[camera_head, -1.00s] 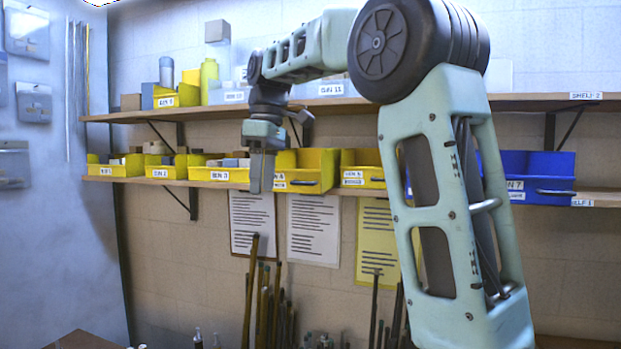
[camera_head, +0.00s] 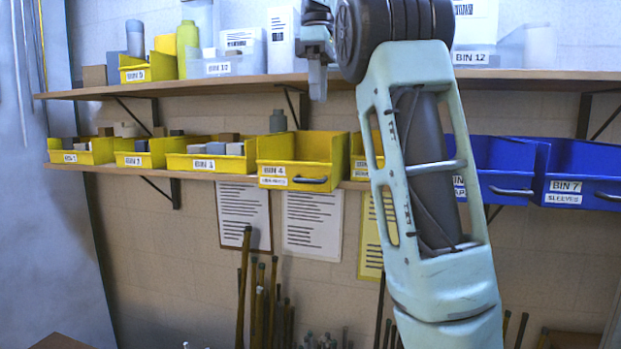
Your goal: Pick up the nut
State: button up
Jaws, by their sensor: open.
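I cannot make out a nut in the camera_head view. My gripper (camera_head: 317,86) points down at the height of the upper shelf, left of my arm's large dark joint. It is open, seen edge-on, and nothing shows in it. It hangs above and in front of the yellow bin labelled BIN 4 (camera_head: 292,149), clearly apart from it. The inside of this bin is mostly hidden from this angle. My arm covers part of the yellow bin to its right.
The upper shelf (camera_head: 215,93) carries bins and bottles close behind my gripper. More yellow bins (camera_head: 205,163) with small blocks line the lower shelf at left. Blue bins (camera_head: 583,172) stand at right. Brown rods (camera_head: 243,285) stand upright below the shelves.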

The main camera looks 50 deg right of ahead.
notch_tip(320, 180, down, 11)
jog(key=b, duration=0.9)
jog(key=shift+s+f, duration=0.1)
jog(key=shift+f, duration=3.05)
jog(key=c, duration=1.1)
